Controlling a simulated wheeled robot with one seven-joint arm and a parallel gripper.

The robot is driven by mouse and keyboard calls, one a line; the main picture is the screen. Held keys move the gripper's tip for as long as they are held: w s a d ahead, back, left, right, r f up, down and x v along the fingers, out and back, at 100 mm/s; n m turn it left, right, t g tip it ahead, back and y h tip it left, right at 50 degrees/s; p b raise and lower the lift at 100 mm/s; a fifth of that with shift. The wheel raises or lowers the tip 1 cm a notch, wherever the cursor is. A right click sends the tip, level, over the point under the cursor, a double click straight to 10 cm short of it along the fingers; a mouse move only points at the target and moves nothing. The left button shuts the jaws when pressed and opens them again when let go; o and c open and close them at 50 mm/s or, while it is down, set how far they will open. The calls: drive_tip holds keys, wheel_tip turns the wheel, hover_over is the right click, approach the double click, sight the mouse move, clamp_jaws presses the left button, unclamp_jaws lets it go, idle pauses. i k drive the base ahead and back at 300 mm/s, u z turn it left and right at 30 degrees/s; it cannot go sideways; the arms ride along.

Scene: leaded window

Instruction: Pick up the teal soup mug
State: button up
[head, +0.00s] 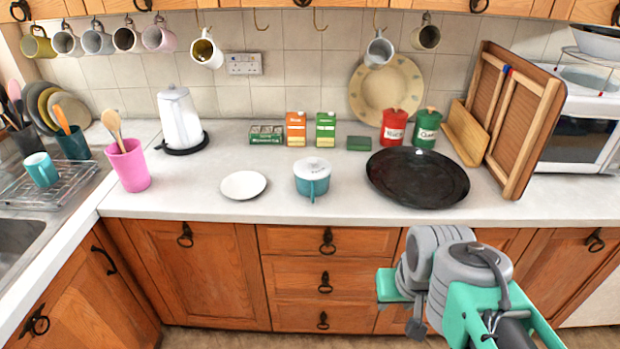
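A teal mug with a white lid (312,180) stands upright on the counter, left of the dark round tray. Its handle faces the front. A second, plain teal mug (41,169) sits on the wire dish rack at the far left. I cannot tell for certain which is called the soup mug; the lidded one looks like it. The end of my arm with my gripper (393,287) is at the lower right, in front of the cabinets and below the counter top, well apart from both mugs. Its fingers cannot be made out clearly, and nothing held is seen.
A white plate (243,185) lies left of the lidded mug, and the dark tray (417,177) lies right. Cartons (296,129) and red and green canisters (395,126) stand behind. A pink utensil cup (128,166) and kettle (180,119) are left. Counter before the lidded mug is clear.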

sight(313, 183)
drive_tip(key=z, duration=0.25)
drive_tip(key=k, duration=0.25)
drive_tip(key=u, duration=1.55)
drive_tip(key=i, duration=1.05)
drive_tip(key=u, duration=0.7)
drive_tip(key=i, duration=0.45)
drive_tip(key=z, duration=0.05)
